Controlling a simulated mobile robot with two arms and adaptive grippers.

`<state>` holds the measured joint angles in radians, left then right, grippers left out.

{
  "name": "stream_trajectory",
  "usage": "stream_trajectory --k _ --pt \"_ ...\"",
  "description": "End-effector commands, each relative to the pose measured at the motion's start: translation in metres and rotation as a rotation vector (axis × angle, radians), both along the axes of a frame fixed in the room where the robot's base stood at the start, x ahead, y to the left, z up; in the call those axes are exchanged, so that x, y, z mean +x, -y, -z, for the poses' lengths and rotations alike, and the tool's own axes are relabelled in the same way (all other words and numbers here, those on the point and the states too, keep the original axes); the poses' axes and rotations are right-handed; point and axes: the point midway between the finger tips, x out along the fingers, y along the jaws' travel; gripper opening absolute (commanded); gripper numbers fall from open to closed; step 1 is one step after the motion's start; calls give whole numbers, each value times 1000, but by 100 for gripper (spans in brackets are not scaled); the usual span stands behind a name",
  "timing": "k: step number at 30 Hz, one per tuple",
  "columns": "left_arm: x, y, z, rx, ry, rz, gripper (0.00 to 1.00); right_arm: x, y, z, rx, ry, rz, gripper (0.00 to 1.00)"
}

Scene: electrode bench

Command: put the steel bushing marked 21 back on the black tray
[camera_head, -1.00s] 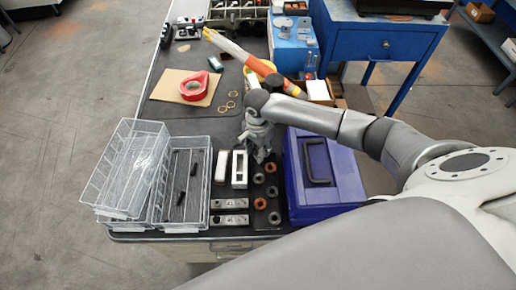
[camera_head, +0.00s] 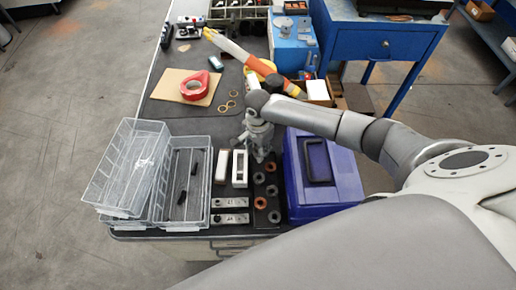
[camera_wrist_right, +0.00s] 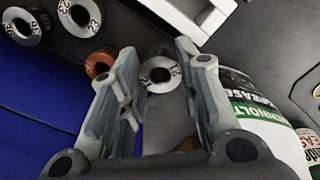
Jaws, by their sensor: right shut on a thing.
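In the right wrist view my right gripper (camera_wrist_right: 160,58) is shut on a steel bushing (camera_wrist_right: 160,75), which sits between the fingertips. Its mark is too small to read surely. A red-brown bushing (camera_wrist_right: 100,62) and two steel bushings (camera_wrist_right: 84,17) (camera_wrist_right: 25,27) stand beside it, to the left. In the head view several bushings, steel and red-brown, stand on the tray in a staggered pattern. My left gripper is not in view.
The blue toolbox (camera_head: 340,185) stands close to the right of the tray. Marked steel blocks (camera_head: 230,218), white frames (camera_head: 239,168) and clear bins (camera_head: 185,200) are on its left. A white and green container (camera_wrist_right: 255,110) is near the right finger. Red tape (camera_head: 195,86) lies farther back.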

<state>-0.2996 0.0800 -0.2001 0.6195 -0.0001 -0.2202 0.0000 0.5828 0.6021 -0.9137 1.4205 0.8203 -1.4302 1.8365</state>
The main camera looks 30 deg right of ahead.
Motion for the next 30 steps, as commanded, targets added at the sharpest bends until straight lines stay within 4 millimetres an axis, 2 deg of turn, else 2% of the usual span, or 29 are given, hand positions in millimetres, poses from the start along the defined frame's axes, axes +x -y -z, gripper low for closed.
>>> stream_trajectory --k 17,18,21,24,30 --pt "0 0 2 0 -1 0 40 0 0 11 1 0 0 6" --pt "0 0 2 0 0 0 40 0 0 11 1 1 0 34" --pt "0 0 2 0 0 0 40 0 0 11 0 1 0 47" --pt "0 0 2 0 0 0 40 0 0 11 0 1 0 56" --pt "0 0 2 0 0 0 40 0 0 11 0 0 0 56"
